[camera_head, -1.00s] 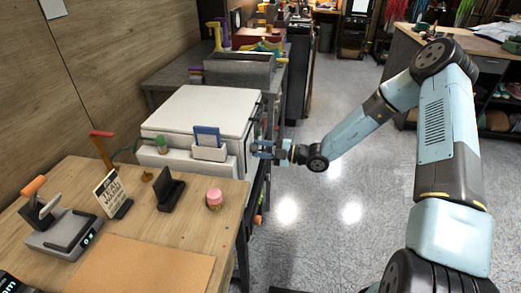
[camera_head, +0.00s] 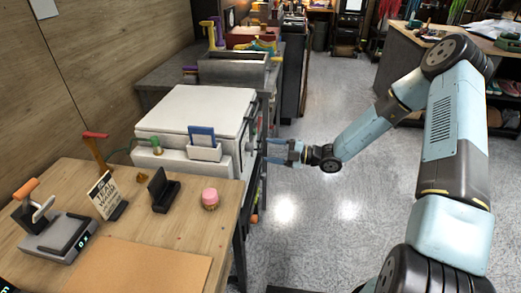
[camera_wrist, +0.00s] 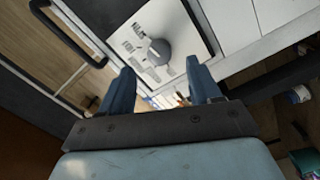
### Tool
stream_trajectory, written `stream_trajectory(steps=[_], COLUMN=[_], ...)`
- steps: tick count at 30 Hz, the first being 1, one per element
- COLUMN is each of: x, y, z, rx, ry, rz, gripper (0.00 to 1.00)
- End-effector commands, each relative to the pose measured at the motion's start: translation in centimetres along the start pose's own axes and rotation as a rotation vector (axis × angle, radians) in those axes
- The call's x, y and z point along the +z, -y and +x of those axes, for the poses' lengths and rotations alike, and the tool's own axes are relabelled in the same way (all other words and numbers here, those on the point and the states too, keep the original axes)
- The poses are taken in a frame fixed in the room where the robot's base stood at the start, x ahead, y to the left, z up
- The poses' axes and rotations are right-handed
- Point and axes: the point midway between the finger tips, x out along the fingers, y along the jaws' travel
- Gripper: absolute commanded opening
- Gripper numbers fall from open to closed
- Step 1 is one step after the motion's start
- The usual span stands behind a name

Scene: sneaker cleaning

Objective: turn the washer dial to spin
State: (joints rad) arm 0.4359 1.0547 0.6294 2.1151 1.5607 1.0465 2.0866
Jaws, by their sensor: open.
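The white washer (camera_head: 207,105) stands beyond the wooden table, its front facing right. In the wrist view its grey dial (camera_wrist: 150,57) sits on a light panel (camera_wrist: 178,20) with printed labels around it. The dial's pointer looks turned toward the lower labels, but I cannot read which one clearly. My gripper (camera_head: 269,151) is open and empty, to the right of the washer's front in the head view. In the wrist view my gripper (camera_wrist: 160,65) has one blue finger on each side below the dial, apart from it.
A dark handle (camera_wrist: 72,38) is left of the panel in the wrist view. Clear floor (camera_head: 310,225) lies to the right.

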Motion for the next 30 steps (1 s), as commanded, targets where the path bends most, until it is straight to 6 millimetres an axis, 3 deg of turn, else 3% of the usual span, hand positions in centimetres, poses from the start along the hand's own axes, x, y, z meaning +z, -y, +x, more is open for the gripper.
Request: stream_trajectory(steps=[6, 12, 18, 30], x=[0.1, 0.1, 0.1, 0.1], y=[0.0, 0.0, 0.0, 0.1], z=[-4.3, -6.8, -7.8, -7.8], rx=[0.001, 0.0, 0.0, 0.0], ry=[0.003, 0.002, 0.002, 0.001], rz=[0.001, -0.001, 0.001, 0.001], gripper=[0.63, 0.63, 0.63, 0.63])
